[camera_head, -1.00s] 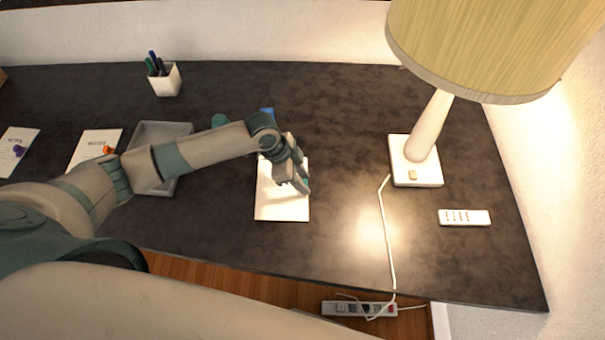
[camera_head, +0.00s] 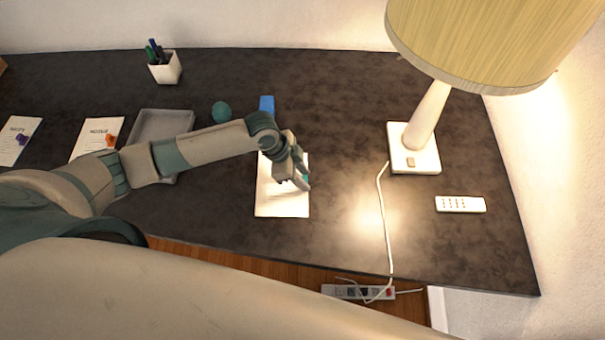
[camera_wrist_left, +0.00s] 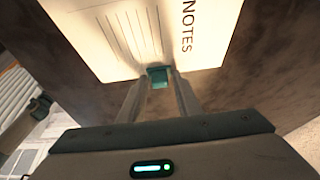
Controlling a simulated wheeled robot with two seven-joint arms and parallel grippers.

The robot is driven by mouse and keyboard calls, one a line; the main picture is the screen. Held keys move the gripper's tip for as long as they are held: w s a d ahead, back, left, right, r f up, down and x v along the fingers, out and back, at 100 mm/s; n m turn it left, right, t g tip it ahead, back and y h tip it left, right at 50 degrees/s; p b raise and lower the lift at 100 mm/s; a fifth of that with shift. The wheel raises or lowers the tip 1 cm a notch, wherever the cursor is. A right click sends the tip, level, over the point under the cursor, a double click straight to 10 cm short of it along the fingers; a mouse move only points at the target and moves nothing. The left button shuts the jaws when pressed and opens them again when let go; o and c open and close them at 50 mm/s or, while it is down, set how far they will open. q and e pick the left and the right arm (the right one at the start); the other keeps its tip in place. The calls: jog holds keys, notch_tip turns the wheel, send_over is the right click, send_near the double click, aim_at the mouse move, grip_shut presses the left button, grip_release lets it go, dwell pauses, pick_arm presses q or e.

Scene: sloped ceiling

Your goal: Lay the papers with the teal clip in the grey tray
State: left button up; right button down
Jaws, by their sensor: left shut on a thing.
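The papers with the teal clip (camera_head: 282,204) are a white sheaf on the dark desk in the head view, right of the grey tray. In the left wrist view the papers (camera_wrist_left: 115,40) show lines and the word NOTES, and the teal clip (camera_wrist_left: 157,76) sits at their edge. My left gripper (camera_head: 304,184) is over the papers, its fingers (camera_wrist_left: 158,84) shut on the teal clip. The grey tray (camera_head: 184,117) stands to the left, partly hidden behind my left arm; the part that shows is empty. My right gripper is in neither view.
Papers with an orange clip (camera_head: 98,133) and papers with a purple clip (camera_head: 15,145) lie left of the tray. A teal ball (camera_head: 221,112) and a blue block (camera_head: 267,104) are behind my arm.

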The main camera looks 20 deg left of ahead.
pick_arm(q)
jog(key=o, duration=1.2)
jog(key=shift+a+r, duration=0.2)
jog(key=shift+r, duration=0.25)
jog(key=b+v, duration=0.4)
jog(key=v, duration=1.2)
jog(key=shift+r+b, duration=0.2)
jog(key=shift+b, duration=0.1)
jog(key=shift+s+a+f, duration=0.1)
jog(key=shift+s, duration=0.15)
